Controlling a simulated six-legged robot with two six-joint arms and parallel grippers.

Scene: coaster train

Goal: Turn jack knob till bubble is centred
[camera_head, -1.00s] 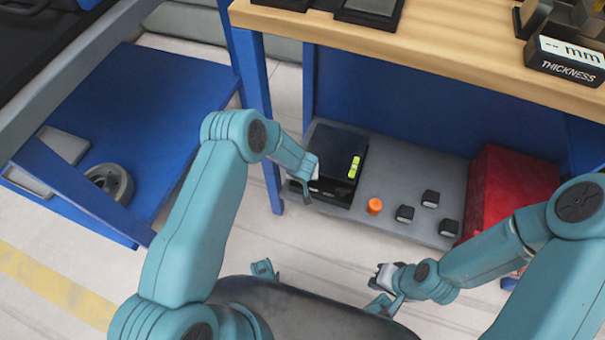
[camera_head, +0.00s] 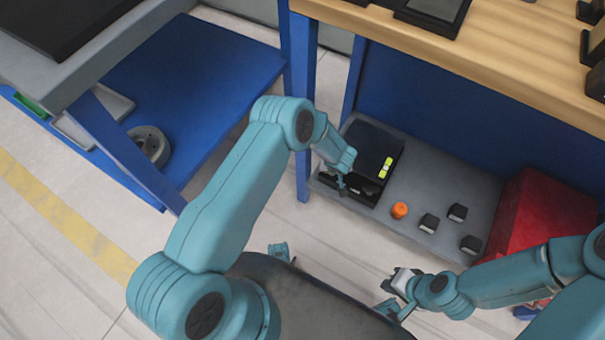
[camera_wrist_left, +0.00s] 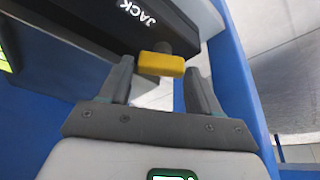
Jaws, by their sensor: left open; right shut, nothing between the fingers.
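The black jack box (camera_head: 376,142) stands on the grey lower shelf, with JACK lettered on its side (camera_wrist_left: 100,30) in the left wrist view. The yellow jack knob (camera_wrist_left: 161,64) sticks out of that side. My left gripper (camera_wrist_left: 161,82) is open, with one finger on each side of the knob and a visible gap on both sides. In the head view my left gripper (camera_head: 345,183) is at the box's front and hides the knob. The yellow-green bubble level (camera_head: 386,167) is on the box top; its bubble is too small to read. My right gripper (camera_head: 390,290) is shut and empty, apart from the shelf.
An orange cylinder (camera_head: 399,210) and several small black blocks (camera_head: 429,223) lie on the shelf (camera_head: 410,180) right of the box. A red box (camera_head: 525,225) stands farther right. The wooden tabletop (camera_head: 470,50) overhangs the shelf. A blue leg (camera_head: 303,110) stands left of the box.

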